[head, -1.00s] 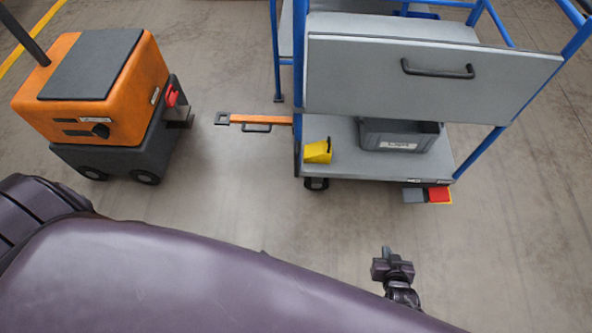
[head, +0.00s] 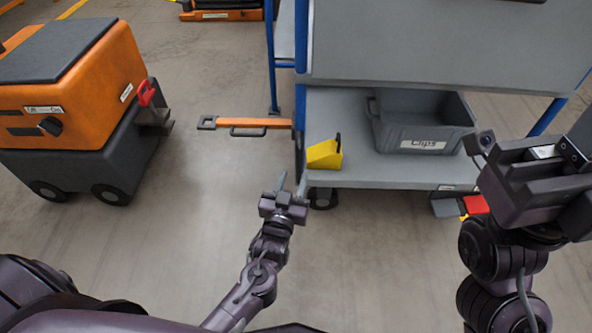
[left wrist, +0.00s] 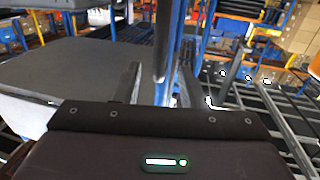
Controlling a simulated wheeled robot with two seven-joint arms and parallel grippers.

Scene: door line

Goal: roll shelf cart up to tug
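The shelf cart has blue posts, a grey upper panel (head: 440,45) and a grey lower shelf (head: 370,172). Its orange tow bar (head: 245,123) juts left towards the orange-and-black tug (head: 75,110), with a clear gap between the bar's grey eye and the tug's hitch. A red lever (head: 146,92) stands at the hitch. A red pedal (head: 476,205) shows low at the cart's right. My left gripper (head: 290,183) is open and empty, in front of the cart's left lower corner. My right gripper (head: 530,165) is at the right before the cart; its fingers are unclear.
A yellow wedge (head: 324,154) and a grey bin (head: 425,125) labelled Clips rest on the lower shelf. A black caster (head: 322,198) shows beneath it. Another orange machine (head: 220,8) stands at the back. Floor between tug and cart is clear.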

